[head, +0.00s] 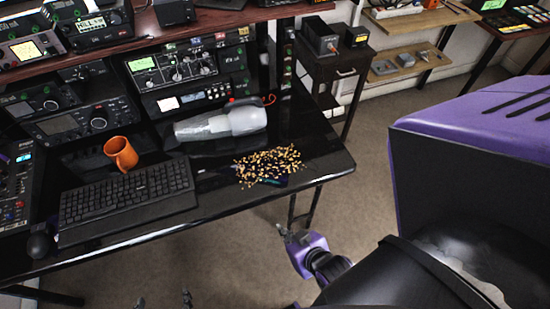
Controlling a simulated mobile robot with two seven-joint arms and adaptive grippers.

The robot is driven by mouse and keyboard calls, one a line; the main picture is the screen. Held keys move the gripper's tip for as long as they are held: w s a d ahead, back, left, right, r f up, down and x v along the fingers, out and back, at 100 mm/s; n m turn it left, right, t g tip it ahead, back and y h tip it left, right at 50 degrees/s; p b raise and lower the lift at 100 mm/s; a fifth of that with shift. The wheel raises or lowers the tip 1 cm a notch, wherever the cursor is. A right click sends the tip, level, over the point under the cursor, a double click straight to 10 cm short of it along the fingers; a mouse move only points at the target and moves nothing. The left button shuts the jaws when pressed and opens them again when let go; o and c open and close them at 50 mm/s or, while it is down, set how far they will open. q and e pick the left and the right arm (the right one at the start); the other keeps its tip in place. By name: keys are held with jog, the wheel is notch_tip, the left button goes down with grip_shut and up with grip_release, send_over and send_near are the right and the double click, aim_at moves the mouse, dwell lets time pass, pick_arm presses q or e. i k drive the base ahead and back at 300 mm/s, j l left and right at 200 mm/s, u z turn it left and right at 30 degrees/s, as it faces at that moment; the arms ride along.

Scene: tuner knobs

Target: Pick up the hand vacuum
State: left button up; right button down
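The hand vacuum (238,120) lies on its side on the black desk, in front of the radio sets. My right gripper (289,232) is beyond the desk's front edge, over the floor, well apart from the vacuum. Its fingers are small and seen at an angle, so their opening is unclear.
A pile of small brass-coloured pieces (268,165) lies in front of the vacuum. An orange mug (121,153), a black keyboard (127,199) and a mouse (40,243) are to the left. Radios (172,68) and a raised shelf stand behind. A small side table (335,68) is back right.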

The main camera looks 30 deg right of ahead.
aim_at(246, 116)
jog(key=j+z, duration=0.3)
jog(key=z, duration=0.15)
jog(key=j+z, duration=0.25)
jog(key=z, duration=0.15)
jog(key=i, duration=0.45)
jog(key=z, duration=0.05)
